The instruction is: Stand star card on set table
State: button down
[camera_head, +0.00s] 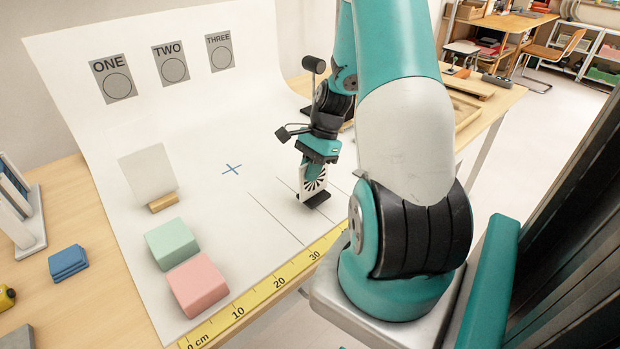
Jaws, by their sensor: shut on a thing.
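The star card (311,186), white with a black radial star pattern and a black foot, is upright beneath my gripper (318,166). My gripper points down and is shut on the card's upper part, hiding that part. The card is over the right part of the white-covered set table (222,205), by thin marked lines. I cannot tell whether its foot touches the surface.
A blank white card (147,172) in a wooden holder (163,202) stands left of a blue cross (232,169). Green (172,244) and pink (197,285) blocks sit at the front left. A yellow ruler (258,296) runs along the front edge. The middle is clear.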

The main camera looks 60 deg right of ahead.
jog(key=shift+f, duration=1.25)
jog(key=shift+f, duration=0.1)
jog(key=c, duration=1.2)
grip_release()
jog(key=shift+c, duration=0.2)
jog(key=v, duration=1.2)
jog(key=shift+d, duration=0.1)
jog(key=w+a+r+n, duration=0.2)
jog(key=a+r+n, duration=0.3)
jog(key=a, duration=0.5)
jog(key=w+a+r+n, duration=0.25)
jog(key=a+n, duration=0.35)
jog(key=a, duration=0.3)
jog(key=s+a+r+n, duration=0.2)
jog(key=s+a+n, duration=0.4)
jog(key=a+n, duration=0.2)
jog(key=s+a+r+n+g, duration=0.1)
jog(key=s+a+r+n, duration=0.1)
jog(key=s+a+n, duration=0.5)
jog(key=a+n, duration=0.2)
jog(key=a, duration=0.3)
jog(key=shift+s+a, duration=0.2)
jog(key=shift+a, duration=0.15)
